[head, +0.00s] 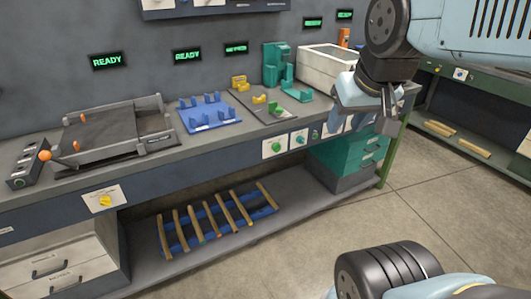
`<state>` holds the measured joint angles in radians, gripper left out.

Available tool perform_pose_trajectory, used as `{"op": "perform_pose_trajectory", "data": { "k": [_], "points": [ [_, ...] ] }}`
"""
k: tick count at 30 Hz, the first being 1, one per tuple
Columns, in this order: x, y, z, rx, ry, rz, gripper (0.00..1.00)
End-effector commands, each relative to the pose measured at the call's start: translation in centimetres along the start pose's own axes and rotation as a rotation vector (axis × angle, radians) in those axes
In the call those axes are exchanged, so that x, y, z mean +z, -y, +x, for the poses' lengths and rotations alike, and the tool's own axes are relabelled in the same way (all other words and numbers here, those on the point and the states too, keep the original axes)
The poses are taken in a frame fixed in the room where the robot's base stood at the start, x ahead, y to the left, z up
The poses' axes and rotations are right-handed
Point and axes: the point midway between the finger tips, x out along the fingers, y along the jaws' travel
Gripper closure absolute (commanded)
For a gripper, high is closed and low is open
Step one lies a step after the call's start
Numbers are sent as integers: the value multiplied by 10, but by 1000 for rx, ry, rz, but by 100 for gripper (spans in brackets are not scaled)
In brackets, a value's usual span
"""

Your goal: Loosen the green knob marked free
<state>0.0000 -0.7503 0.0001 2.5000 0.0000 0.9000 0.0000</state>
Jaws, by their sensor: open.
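A green knob (276,147) sits on a white plate on the bench's front face, right of the middle. A smaller green knob (300,140) sits on a white plate just right of it, and a dark green one (315,134) is further right. The labels are too small to read, so I cannot tell which is marked free. My gripper (364,114) is open, in front of the bench's right end, to the right of these knobs and apart from them. It hides part of the front face there.
A yellow knob (104,200) is on the front face at left. The bench top holds a grey tray fixture (115,132), a blue rack (208,113) and a teal fixture (275,65). Wooden spindles lie on a blue rack (262,211) below. Open floor lies in front.

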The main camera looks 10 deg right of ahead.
Motion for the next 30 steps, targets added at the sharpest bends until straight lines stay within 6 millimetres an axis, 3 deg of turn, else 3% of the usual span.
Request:
{"op": "perform_pose_trajectory", "data": {
  "k": [8,14,17,30],
  "points": [
    [0,0,0,0,0,0,57],
    [-10,-2,7,11,-10,-4,38],
    [-28,-6,20,28,-30,-17,31],
    [-134,-34,120,112,-189,-125,31]
  ]
}}
